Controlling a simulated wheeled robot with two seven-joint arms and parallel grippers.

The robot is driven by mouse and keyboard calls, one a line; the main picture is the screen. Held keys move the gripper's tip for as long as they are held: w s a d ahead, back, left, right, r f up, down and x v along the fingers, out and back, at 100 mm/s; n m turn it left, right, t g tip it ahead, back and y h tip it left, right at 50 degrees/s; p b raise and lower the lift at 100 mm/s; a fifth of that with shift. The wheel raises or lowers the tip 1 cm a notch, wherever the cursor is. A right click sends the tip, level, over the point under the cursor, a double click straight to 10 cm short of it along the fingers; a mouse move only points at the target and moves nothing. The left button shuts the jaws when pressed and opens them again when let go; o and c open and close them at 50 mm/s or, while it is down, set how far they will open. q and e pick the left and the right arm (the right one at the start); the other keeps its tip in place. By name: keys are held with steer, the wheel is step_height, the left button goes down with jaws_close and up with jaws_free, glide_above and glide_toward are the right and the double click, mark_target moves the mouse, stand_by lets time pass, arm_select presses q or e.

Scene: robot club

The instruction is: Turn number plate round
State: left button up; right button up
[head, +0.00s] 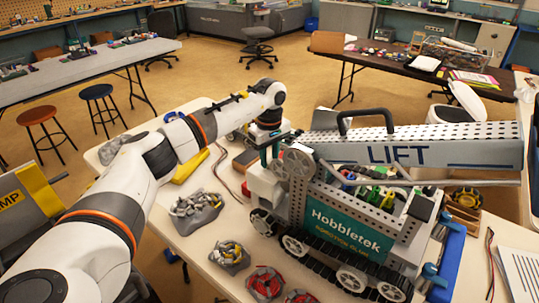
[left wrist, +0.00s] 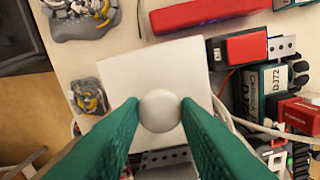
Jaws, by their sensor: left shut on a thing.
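My left gripper (head: 270,152) reaches down to the left end of the tracked robot (head: 345,215). In the left wrist view its green fingers (left wrist: 160,115) are shut on a round white knob (left wrist: 159,108). The knob is over a plain white square panel (left wrist: 165,70); no number shows on it, and I cannot tell if it is the number plate. In the head view a white box-like part (head: 264,187) sits below the gripper. A teal block marked DJ72 (left wrist: 272,88) is right of the panel in the wrist view. My right gripper is out of view.
A long white arm marked LIFT (head: 420,150) extends right above the tracked robot. Grey trays of parts (head: 196,210) and red wheels (head: 265,283) lie on the cream table in front. A blue-handled clamp (head: 440,280) is at the right. A red bar (left wrist: 205,12) lies beyond the panel.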

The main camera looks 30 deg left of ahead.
arm_select(q)
steer(key=n+p, duration=0.1)
steer(key=n, duration=1)
steer(key=shift+p, duration=0.3)
steer(key=n, duration=0.3)
steer(key=shift+r+n+p, duration=0.1)
steer(key=shift+n+p, duration=0.2)
steer(key=shift+n, duration=0.1)
steer(key=n, duration=0.3)
steer(key=shift+p, duration=0.3)
steer(key=n, duration=0.4)
steer(key=shift+p, duration=0.35)
steer(key=n+p, duration=0.1)
steer(key=n, duration=0.3)
steer(key=shift+n+p, duration=0.35)
steer(key=shift+n, duration=1.45)
